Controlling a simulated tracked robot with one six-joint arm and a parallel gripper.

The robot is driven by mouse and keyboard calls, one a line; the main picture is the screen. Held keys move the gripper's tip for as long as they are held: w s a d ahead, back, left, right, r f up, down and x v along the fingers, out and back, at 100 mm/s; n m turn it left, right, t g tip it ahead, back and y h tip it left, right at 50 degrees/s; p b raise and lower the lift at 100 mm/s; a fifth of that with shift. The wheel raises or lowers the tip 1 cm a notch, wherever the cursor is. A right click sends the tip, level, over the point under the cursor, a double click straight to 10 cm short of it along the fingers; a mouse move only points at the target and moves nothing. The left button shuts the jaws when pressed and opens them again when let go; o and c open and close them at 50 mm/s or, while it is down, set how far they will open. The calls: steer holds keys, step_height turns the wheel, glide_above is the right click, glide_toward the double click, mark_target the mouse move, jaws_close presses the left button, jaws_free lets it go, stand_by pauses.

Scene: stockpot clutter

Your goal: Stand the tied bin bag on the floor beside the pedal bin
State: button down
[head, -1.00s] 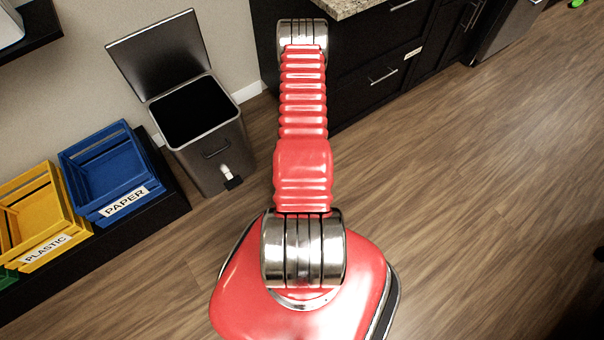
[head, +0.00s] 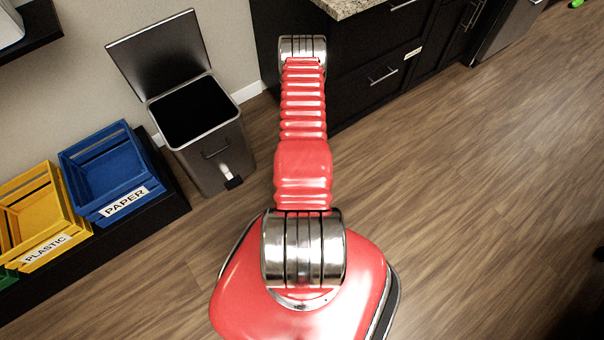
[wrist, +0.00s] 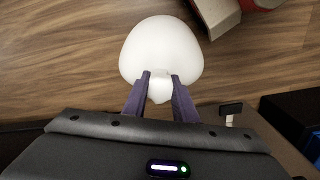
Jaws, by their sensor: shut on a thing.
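The white tied bin bag (wrist: 160,50) hangs below my gripper (wrist: 161,77) in the wrist view. The two purple fingers are shut on its gathered neck. Whether the bag touches the floor cannot be told. The bag and gripper do not show in the head view. The grey pedal bin (head: 216,160) stands against the wall in the head view, left of my arm, its lid (head: 157,55) raised and its dark inside showing. Its black pedal (wrist: 231,108) shows in the wrist view, right of the fingers and apart from the bag.
A blue PAPER crate (head: 110,172) and a yellow PLASTIC crate (head: 35,215) sit on a low black stand left of the bin. Dark cabinets (head: 362,75) stand at the back. The wooden floor (head: 460,190) is clear on the right.

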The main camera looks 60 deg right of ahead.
steer(key=c, duration=1.4)
jaws_free()
steer(key=shift+f, duration=0.1)
steer(key=shift+c, duration=0.2)
step_height(320, 180, up, 12)
